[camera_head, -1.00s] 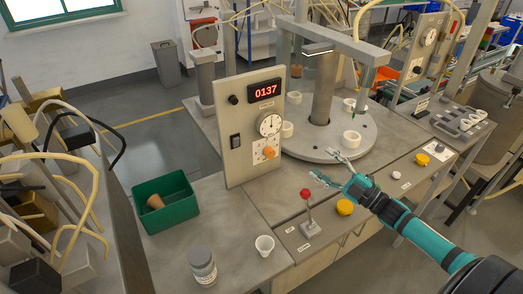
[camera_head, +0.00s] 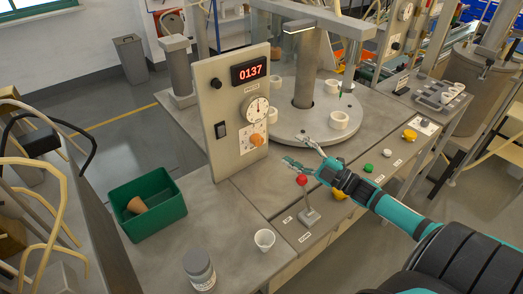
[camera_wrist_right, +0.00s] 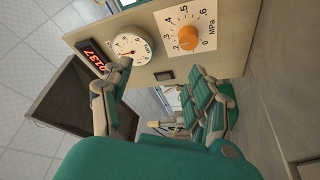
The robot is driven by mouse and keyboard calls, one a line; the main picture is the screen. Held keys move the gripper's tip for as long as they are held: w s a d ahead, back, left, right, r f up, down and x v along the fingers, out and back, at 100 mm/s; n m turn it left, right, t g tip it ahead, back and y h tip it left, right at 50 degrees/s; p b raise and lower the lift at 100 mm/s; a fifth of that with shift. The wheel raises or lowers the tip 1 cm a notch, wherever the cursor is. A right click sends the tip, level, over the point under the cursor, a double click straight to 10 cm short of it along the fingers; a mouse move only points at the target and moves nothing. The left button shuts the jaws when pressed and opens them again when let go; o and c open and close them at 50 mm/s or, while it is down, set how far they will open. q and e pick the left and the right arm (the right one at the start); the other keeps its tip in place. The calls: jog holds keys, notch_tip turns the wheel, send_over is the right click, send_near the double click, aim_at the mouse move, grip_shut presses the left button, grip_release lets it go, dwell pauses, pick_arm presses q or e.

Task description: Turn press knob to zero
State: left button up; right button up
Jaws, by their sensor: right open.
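The press knob is a round orange knob (camera_head: 257,140) on the upright beige panel (camera_head: 220,155), below a white dial gauge (camera_head: 256,108) and a red display (camera_head: 249,72) reading 0137. In the right wrist view the knob (camera_wrist_right: 188,38) sits on a white scale plate marked up to .6 MPa; I cannot tell its exact setting. My right gripper (camera_head: 298,152) is open and empty, right of the knob and apart from it. In the wrist view its fingers (camera_wrist_right: 150,88) spread below the knob and gauge. My left gripper is not in view.
A red-topped lever (camera_head: 303,181) stands just below my right gripper. Behind is a round turntable (camera_head: 290,128) with white rings. A green bin (camera_head: 150,222), a white cup (camera_head: 264,240) and a grey jar (camera_head: 199,268) are at the front left. Coloured buttons line the right bench.

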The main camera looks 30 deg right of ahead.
jog(key=b, duration=0.4)
send_near(260, 142)
jog(key=p+x, duration=0.1)
jog(key=x, duration=0.6)
jog(key=shift+w+a+r, duration=0.1)
jog(key=shift+w+a, duration=0.1)
jog(key=shift+w, duration=0.1)
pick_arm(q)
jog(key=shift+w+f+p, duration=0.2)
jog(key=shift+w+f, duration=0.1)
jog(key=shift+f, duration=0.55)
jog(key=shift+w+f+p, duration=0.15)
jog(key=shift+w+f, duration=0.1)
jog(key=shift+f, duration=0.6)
pick_arm(e)
jog(key=shift+x, duration=0.8)
jog(key=c, duration=1.1)
